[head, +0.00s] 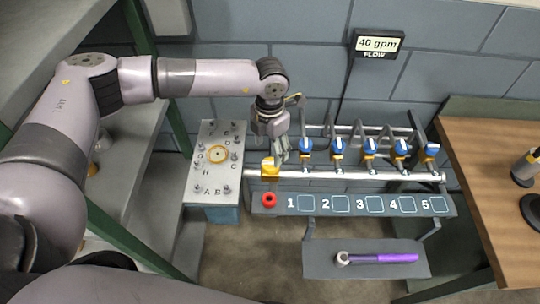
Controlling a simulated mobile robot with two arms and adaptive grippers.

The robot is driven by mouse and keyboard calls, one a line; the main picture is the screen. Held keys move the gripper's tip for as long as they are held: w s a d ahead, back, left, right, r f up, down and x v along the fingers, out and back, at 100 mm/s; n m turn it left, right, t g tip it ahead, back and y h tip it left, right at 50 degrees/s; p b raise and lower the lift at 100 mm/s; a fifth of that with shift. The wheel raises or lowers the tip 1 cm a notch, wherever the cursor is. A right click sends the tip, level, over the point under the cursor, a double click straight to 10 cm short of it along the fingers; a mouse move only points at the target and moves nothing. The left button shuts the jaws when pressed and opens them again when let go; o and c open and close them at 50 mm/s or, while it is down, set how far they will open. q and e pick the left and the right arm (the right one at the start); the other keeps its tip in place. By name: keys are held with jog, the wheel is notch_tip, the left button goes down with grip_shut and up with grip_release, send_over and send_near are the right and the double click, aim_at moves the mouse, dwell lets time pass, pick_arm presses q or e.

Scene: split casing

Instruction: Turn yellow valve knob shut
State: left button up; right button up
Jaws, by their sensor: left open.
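The yellow valve knob (270,166) sits at the left end of a horizontal grey pipe in the head view. My left gripper (279,153) reaches down from above, just over and to the right of the knob. Its fingers are open and small in the picture. I cannot tell whether they touch the knob. My right gripper is not in view. A wall display (378,43) reads 40 gpm FLOW.
Several blue-handled valves (337,147) line the pipe. Below is a panel with a red button (268,200) and numbered squares (307,203). A purple-handled wrench (385,258) lies on a lower shelf (318,268). A lettered bolt plate (211,133) stands left, a wooden table (490,150) right.

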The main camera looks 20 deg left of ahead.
aim_at(270, 161)
pick_arm(q)
notch_tip(270, 161, down, 3)
jog(key=shift+s+d+f+p, duration=0.1)
jog(key=shift+s+p, duration=0.05)
jog(key=shift+p, duration=0.3)
notch_tip(270, 161, down, 2)
jog(key=shift+f, duration=0.1)
jog(key=shift+f+p, duration=0.3)
jog(key=shift+f, duration=0.25)
jog(key=c, duration=1.2)
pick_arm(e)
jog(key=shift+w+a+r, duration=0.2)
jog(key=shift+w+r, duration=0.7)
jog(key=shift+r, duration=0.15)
